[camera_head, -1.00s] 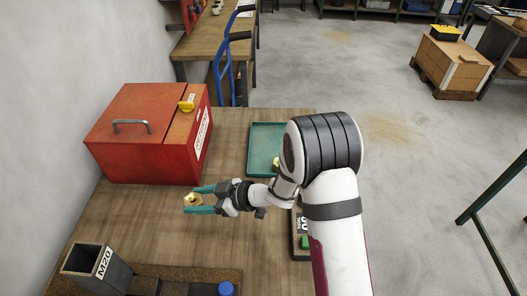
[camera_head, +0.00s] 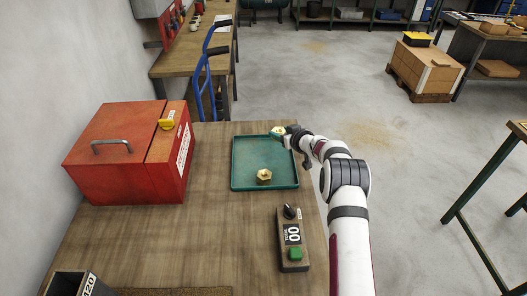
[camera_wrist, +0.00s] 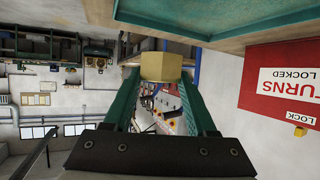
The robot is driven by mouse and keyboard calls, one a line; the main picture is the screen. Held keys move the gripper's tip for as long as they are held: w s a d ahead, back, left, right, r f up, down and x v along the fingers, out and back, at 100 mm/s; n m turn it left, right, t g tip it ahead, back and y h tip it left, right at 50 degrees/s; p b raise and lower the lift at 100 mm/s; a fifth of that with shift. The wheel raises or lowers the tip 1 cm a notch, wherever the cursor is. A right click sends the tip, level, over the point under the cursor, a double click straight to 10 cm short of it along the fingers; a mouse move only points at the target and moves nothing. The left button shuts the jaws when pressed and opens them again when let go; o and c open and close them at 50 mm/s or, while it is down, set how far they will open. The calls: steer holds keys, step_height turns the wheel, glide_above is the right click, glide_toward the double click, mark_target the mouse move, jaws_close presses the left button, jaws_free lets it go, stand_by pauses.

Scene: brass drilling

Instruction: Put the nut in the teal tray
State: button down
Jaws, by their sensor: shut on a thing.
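My gripper (camera_head: 281,134) is at the far right corner of the teal tray (camera_head: 240,187). It is shut on a brass nut (camera_head: 277,130), which also shows between the teal fingers in the wrist view (camera_wrist: 161,67). The held nut appears at or above the tray's far rim; its exact height is hard to tell. A teal edge of the tray (camera_wrist: 225,33) crosses the top of the wrist view.
A red lockable box (camera_head: 130,160) with a yellow lock stands left of the tray. A control box (camera_head: 292,240) with a green button and a dial sits in front of the tray. A grey M20 container (camera_head: 70,284) is at the near left. The table middle is clear.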

glide_above(264, 152)
step_height(264, 152, down, 4)
steer(key=shift+s+d+r, duration=0.1)
steer(key=shift+r, duration=0.15)
step_height(264, 152, down, 4)
steer(key=shift+f, duration=0.1)
steer(key=shift+f, duration=0.1)
steer(key=shift+c, duration=1)
jaws_free()
